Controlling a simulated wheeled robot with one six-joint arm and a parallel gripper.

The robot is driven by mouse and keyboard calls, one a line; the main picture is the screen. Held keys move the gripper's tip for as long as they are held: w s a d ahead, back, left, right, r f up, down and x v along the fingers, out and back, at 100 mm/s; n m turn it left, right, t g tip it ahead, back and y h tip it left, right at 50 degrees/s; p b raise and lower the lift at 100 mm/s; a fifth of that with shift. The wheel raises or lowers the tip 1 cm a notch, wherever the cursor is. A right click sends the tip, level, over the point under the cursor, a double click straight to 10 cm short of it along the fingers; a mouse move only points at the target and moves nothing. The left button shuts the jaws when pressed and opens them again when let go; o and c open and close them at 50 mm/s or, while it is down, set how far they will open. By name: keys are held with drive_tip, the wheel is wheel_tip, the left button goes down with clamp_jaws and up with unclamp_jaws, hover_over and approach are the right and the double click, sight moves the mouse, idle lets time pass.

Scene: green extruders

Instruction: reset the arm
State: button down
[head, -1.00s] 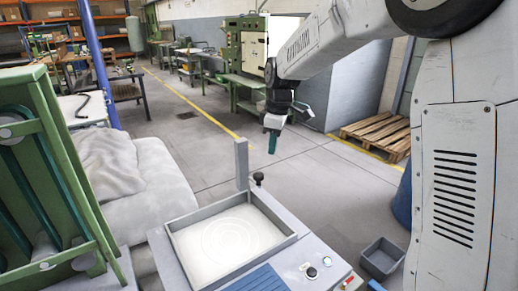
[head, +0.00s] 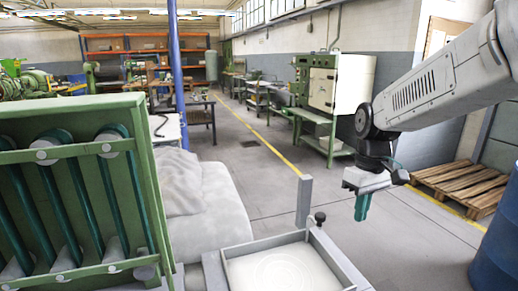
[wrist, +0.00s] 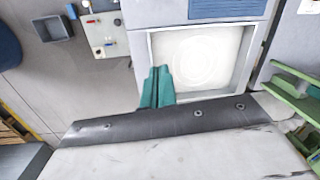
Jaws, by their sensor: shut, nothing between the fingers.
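My gripper (head: 362,207) hangs from my arm at the right of the head view, pointing down with its teal fingers together and empty. It is in the air, to the right of the grey post beside the machine's square tray (head: 350,268). In the wrist view the teal fingers of my gripper (wrist: 158,72) are closed side by side, in front of the left edge of the white tray (wrist: 148,42). Nothing is held.
A green rack with teal tubes (head: 80,180) stands close at the left, next to a grey covered block (head: 210,205). A blue barrel (head: 497,245) and wooden pallets (head: 460,185) are at the right. A small grey bin (wrist: 53,28) stands on the floor. The middle aisle is open.

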drive_tip(key=s+d+r+m+t, duration=0.1)
drive_tip(key=s+m, duration=0.1)
drive_tip(key=s, duration=1)
drive_tip(key=s+d+r+m+t, duration=0.1)
drive_tip(key=s+r+m, duration=0.1)
drive_tip(key=s, duration=1.1)
drive_tip(key=shift+r+m+h, duration=0.15)
drive_tip(key=shift+m+h, duration=0.15)
drive_tip(key=shift+m, duration=0.4)
